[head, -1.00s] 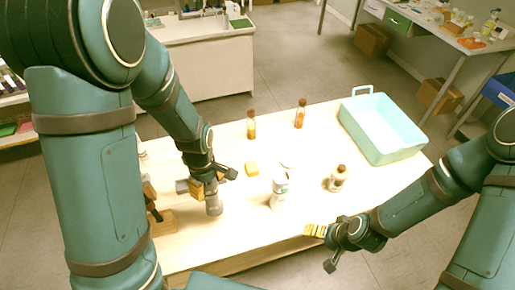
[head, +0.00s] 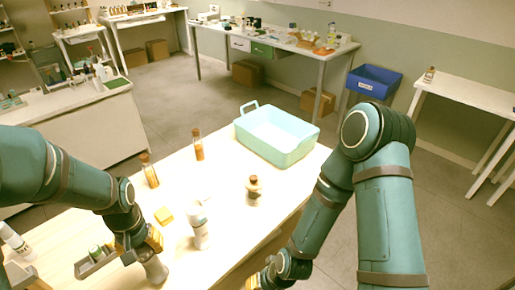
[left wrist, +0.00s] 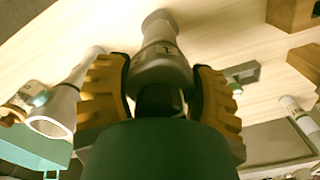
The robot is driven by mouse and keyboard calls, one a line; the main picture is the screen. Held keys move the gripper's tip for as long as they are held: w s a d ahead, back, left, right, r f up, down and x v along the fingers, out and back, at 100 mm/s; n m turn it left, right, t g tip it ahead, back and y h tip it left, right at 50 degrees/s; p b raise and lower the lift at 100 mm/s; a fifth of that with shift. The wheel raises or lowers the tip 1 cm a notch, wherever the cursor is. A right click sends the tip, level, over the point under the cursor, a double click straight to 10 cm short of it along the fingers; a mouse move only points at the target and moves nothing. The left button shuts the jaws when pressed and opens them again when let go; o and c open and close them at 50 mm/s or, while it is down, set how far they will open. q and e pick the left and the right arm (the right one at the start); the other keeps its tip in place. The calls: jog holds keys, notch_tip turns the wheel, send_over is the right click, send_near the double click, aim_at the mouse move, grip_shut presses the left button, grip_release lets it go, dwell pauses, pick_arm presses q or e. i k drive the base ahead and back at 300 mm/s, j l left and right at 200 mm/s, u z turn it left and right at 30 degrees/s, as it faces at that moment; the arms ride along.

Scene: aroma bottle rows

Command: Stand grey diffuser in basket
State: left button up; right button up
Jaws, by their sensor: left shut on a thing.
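The grey diffuser (head: 155,269) is a grey bottle between the yellow-padded fingers of my left gripper (head: 146,245), at the table's near left. In the left wrist view the diffuser (left wrist: 160,55) stretches away from the closed fingers, which hide its near end. I cannot tell whether its base touches the table. The light turquoise basket (head: 296,153), with a raised handle, stands at the table's far right and looks empty. My right gripper (head: 256,281) is low beside the table's near edge, partly cut off by the picture's bottom.
A grey holder (head: 92,266) and white bottle (head: 14,240) are at left.

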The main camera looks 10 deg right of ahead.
aim_at(286, 150)
jog(key=k+l+z, duration=0.1)
jog(key=k+z, duration=0.3)
jog(key=k, duration=0.15)
jog(key=z, duration=1.35)
jog(key=i+j+z, duration=0.2)
jog(key=i, duration=0.2)
jog(key=i+j+z, duration=0.2)
jog(key=i, duration=0.2)
jog(key=i+j, duration=0.2)
jog(key=i, duration=0.3)
jog(key=i+j, duration=0.2)
jog(key=i, duration=0.35)
jog(key=i+u, duration=0.2)
jog(key=i, duration=0.3)
jog(key=i+l+u, duration=0.15)
jog(key=i, duration=0.35)
jog(key=u, duration=1.4)
